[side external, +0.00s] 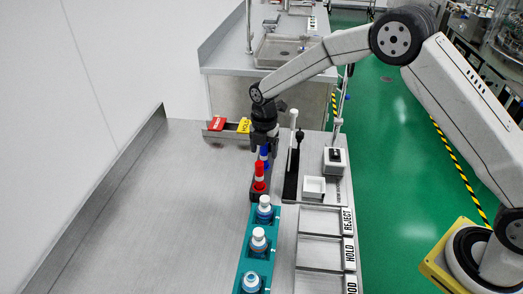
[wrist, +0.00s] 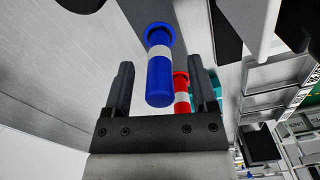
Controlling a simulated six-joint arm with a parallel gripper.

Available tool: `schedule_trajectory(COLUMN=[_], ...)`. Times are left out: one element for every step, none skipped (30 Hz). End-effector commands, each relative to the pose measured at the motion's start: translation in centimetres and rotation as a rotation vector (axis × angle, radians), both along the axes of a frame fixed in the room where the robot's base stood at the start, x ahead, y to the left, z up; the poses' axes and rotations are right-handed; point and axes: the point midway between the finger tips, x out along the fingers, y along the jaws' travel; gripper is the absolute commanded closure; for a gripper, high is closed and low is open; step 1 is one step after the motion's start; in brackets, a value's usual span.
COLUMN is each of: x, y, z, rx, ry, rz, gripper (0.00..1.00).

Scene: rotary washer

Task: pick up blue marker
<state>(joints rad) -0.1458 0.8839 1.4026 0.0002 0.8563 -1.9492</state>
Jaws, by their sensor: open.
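The blue marker (wrist: 159,75) has a white band and stands upright between the two fingers of my gripper (wrist: 163,88) in the wrist view. The fingers are apart, with a gap on each side of it. In the side external view, the blue marker (side external: 264,152) shows just under my gripper (side external: 263,145), partly hidden by it. A red marker (side external: 259,176) with a white band stands upright close beside it, in a dark holder (side external: 258,194). The red marker also shows behind the blue one in the wrist view (wrist: 181,88).
A teal rack (side external: 247,250) with several white-capped bottles stands in front of the markers. Trays labelled REJECT and HOLD (side external: 322,221) lie to the right. A black slotted stand with a white post (side external: 293,150) is close right of my gripper. The table's left side is clear.

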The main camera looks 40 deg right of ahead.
Motion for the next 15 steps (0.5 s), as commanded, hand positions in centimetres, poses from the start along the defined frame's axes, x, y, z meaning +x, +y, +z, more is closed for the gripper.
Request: schedule_trajectory(x=[0.00, 0.01, 0.01, 0.01, 0.01, 0.01, 0.01, 0.01, 0.02, 0.02, 0.02, 0.02, 0.02, 0.02, 0.02], y=[0.00, 0.00, 0.00, 0.00, 0.00, 0.00, 0.00, 0.00, 0.01, 0.01, 0.01, 0.01, 0.01, 0.01, 0.01], z=[-0.53, -0.74, -0.98, -1.11, -1.21, -1.28, -1.30, -1.30, -1.29, -1.28, -1.27, -1.27, -1.26, -1.26, -1.26], rx=[0.000, 0.001, 0.001, 0.001, 0.001, 0.001, 0.001, 0.001, 0.001, 0.001, 0.001, 0.001, 0.001, 0.001, 0.001], ry=[0.000, -0.001, -0.001, -0.001, -0.001, -0.001, -0.001, -0.001, -0.002, -0.002, -0.002, -0.002, -0.002, -0.002, -0.002], rz=[0.000, 0.000, 0.000, 0.000, 0.000, 0.000, 0.000, 0.000, 0.000, 0.000, 0.000, 0.000, 0.000, 0.000, 0.000], gripper=[0.26, 0.26, 0.26, 0.26, 0.26, 0.26, 0.26, 0.26, 0.26, 0.26, 0.26, 0.26, 0.26, 0.26, 0.26])
